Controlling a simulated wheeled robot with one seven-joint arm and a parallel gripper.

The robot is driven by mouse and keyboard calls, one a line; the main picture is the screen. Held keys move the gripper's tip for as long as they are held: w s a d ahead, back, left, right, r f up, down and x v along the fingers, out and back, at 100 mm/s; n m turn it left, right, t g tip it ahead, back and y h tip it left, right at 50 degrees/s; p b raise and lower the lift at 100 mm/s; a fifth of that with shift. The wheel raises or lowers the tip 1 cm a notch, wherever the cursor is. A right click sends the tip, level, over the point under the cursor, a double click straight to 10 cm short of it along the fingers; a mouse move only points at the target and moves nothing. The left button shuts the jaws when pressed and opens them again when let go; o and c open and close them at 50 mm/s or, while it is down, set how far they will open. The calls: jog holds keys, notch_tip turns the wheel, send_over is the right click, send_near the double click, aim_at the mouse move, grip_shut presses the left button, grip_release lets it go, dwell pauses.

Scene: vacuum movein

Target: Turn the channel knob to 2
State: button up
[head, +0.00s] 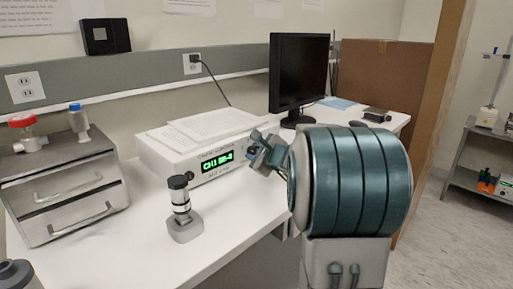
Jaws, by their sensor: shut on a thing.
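A white controller box (215,176) stands on the bench with a lit green display (216,163) on its front. The display seems to begin with "CH1"; the rest is too small to read surely. My gripper (257,150) is at the right end of the box's front panel, beside the display. It is shut on the channel knob, which is mostly hidden by the fingers and my wrist. The knob's pointer and markings cannot be made out.
Papers (212,125) lie on top of the box. A grey drawer unit (64,187) stands left, a monitor (299,75) behind. Bare bench lies around the gauge.

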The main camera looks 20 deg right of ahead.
jog(key=m+p, duration=0.1)
jog(key=p, duration=0.1)
jog(key=m+g+y+p, duration=0.1)
jog(key=p, duration=0.2)
jog(key=r+m+y+p, duration=0.1)
jog(key=p, duration=0.1)
jog(key=shift+d+m, duration=0.3)
jog(key=shift+m, duration=0.1)
jog(key=m+p, duration=0.1)
jog(key=p, duration=0.1)
jog(key=m+g+y+p, duration=0.1)
jog(key=p, duration=0.1)
jog(key=shift+w+d+f+y, duration=0.1)
jog(key=shift+f+y, duration=0.05)
jog(key=shift+y, duration=0.15)
jog(key=shift+f+m+y+p, duration=0.1)
jog(key=shift+m+y+p, duration=0.4)
jog(key=shift+p, duration=0.55)
jog(key=shift+f+m, duration=0.1)
jog(key=shift+m, duration=0.2)
jog(key=o, duration=1)
jog(key=shift+d, duration=0.1)
jog(key=v, duration=1.3)
jog(key=shift+s+r+b, duration=0.25)
jog(key=shift+s+b, duration=0.05)
